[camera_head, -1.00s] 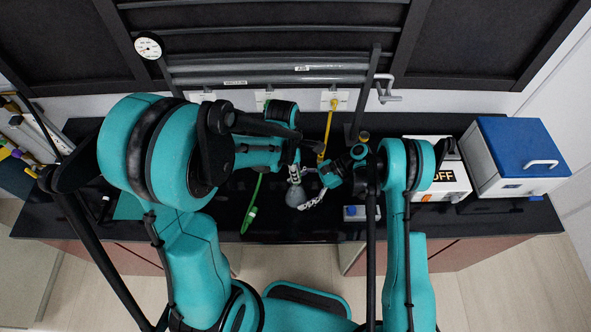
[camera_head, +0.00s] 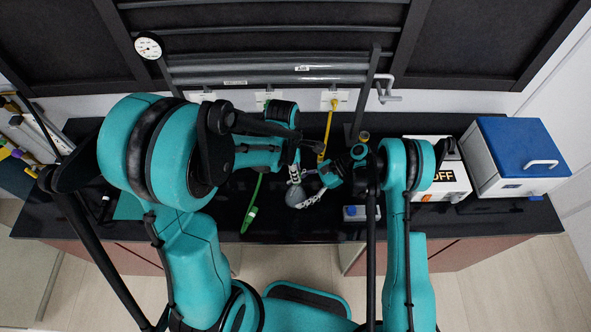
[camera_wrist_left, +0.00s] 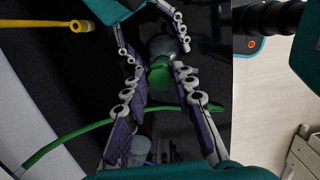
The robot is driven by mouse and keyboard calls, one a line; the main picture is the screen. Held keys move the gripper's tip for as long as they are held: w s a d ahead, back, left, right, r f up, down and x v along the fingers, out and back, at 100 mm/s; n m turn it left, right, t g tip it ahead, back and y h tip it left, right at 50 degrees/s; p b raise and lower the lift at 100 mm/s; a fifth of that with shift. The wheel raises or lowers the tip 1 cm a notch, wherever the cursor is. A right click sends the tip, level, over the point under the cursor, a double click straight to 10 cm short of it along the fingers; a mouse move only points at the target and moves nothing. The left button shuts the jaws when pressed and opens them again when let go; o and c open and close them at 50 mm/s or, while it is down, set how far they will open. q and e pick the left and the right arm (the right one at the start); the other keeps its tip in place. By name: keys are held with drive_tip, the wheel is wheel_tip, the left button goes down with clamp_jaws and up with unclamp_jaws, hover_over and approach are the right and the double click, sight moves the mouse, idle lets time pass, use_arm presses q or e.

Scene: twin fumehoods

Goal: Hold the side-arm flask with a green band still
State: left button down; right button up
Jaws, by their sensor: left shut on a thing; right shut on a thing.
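The side-arm flask (camera_head: 296,196) shows as a grey rounded body near the middle of the bench in the head view. In the left wrist view, the glass body (camera_wrist_left: 164,45) is at the top centre, with a green band (camera_wrist_left: 159,74) at the near end. My left gripper (camera_head: 294,174) is shut on the flask at the green part; its fingers show on both sides in the left wrist view (camera_wrist_left: 158,84). My right gripper (camera_head: 314,188) comes from the right, its fingers on either side of the glass body, shut on it. The side arm is not clearly visible.
A green hose (camera_head: 250,213) lies left of the flask, and a yellow hose (camera_head: 328,128) hangs behind. A small blue-topped device (camera_head: 355,212) stands right of the flask. A white box marked OFF (camera_head: 436,180) and a blue-lidded box (camera_head: 513,150) stand further right.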

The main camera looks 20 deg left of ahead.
use_arm(q)
drive_tip(key=shift+r, duration=0.15)
idle(0.3)
drive_tip(key=shift+r, duration=2)
drive_tip(key=shift+r, duration=0.15)
wheel_tip(320, 180, up, 7)
idle(0.3)
use_arm(e)
drive_tip(key=o, duration=0.6)
drive_tip(key=shift+r, duration=0.75)
